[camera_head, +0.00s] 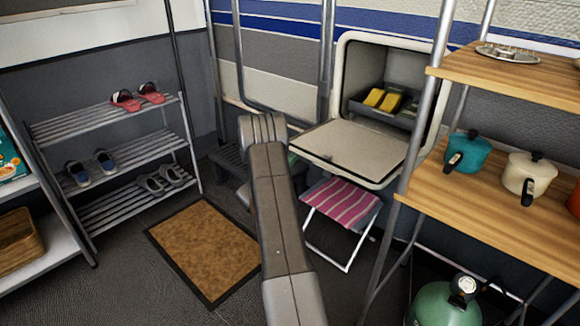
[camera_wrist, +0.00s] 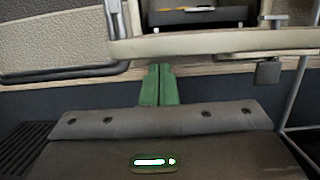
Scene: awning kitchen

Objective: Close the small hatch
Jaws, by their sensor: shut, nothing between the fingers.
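The small hatch (camera_head: 348,150) is a pale flap hinged at its lower edge on the caravan wall. It hangs open, folded down about level, below a white-framed opening (camera_head: 345,60). In the wrist view the flap (camera_wrist: 215,42) crosses the upper part of the picture as a beige band. My gripper (camera_wrist: 158,70) has green fingers, shut together and empty. Their tips appear just below the flap's edge; I cannot tell whether they touch it. In the head view my arm hides most of the gripper, to the left of the flap.
A grey tray (camera_head: 408,118) with yellow items sits inside the opening. A pink striped stool (camera_head: 343,203) stands under the flap. A wooden shelf (camera_head: 500,205) with pots is close on the right. A shoe rack (camera_head: 120,165) and brown mat (camera_head: 205,245) are on the left.

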